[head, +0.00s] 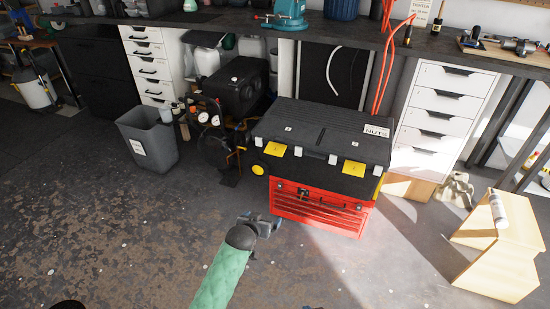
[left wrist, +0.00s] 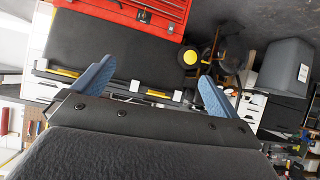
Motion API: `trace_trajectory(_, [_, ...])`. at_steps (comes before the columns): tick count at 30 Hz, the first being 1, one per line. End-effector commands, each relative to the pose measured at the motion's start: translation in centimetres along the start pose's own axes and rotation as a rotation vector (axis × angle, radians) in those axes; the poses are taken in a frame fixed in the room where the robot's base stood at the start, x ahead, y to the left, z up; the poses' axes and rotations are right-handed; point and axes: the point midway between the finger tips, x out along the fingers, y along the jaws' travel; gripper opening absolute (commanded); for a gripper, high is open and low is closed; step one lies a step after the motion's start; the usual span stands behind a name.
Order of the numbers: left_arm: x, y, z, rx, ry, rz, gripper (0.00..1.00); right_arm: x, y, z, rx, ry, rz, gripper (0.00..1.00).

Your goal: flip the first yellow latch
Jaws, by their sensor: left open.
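A black toolbox (head: 325,128) with a lid marked NUTS sits on a red tool chest (head: 318,207). Its front edge carries two yellow latches, one at left (head: 276,149) and one at right (head: 354,168). I cannot tell whether either is flipped. My left gripper (head: 272,224) is in front of the red chest, lower than the latches and apart from them. In the left wrist view its blue fingers (left wrist: 153,86) are spread with nothing between them touching. That view shows the toolbox (left wrist: 110,50) beyond the fingers and narrow yellow latch strips (left wrist: 158,93). My right gripper is not in view.
A grey bin (head: 148,140) and a black compressor (head: 235,90) stand left of the toolbox. White drawers (head: 440,110) stand behind right, and a wooden step stool (head: 500,250) is at right. The floor in front is clear.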

Motion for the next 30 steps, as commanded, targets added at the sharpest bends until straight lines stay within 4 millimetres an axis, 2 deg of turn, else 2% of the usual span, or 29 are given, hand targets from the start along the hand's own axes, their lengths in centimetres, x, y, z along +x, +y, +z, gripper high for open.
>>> trace_trajectory(1, [2.7,-0.5,-0.9,0.009,0.051,0.001,0.98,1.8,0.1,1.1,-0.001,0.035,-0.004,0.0])
trace_trajectory(3, [5.4,-1.0,-2.9,0.017,0.122,0.005,0.98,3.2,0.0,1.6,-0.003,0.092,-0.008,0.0])
trace_trajectory(9, [11.9,-2.7,-9.1,0.042,0.32,0.024,0.98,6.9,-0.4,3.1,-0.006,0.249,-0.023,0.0])
trace_trajectory(12, [14.2,-3.5,-12.1,0.054,0.408,0.035,0.98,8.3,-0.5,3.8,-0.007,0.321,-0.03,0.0])
trace_trajectory(15, [15.9,-4.1,-14.7,0.066,0.48,0.047,0.98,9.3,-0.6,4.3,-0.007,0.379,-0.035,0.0])
trace_trajectory(20, [17.2,-4.8,-17.3,0.077,0.551,0.06,0.98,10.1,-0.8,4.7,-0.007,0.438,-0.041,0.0])
trace_trajectory(25, [17.8,-4.9,-18.4,0.081,0.574,0.065,0.98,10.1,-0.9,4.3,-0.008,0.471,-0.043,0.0])
trace_trajectory(30, [19.0,-4.8,-19.2,0.081,0.574,0.065,0.98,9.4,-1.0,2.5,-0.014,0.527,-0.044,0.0])
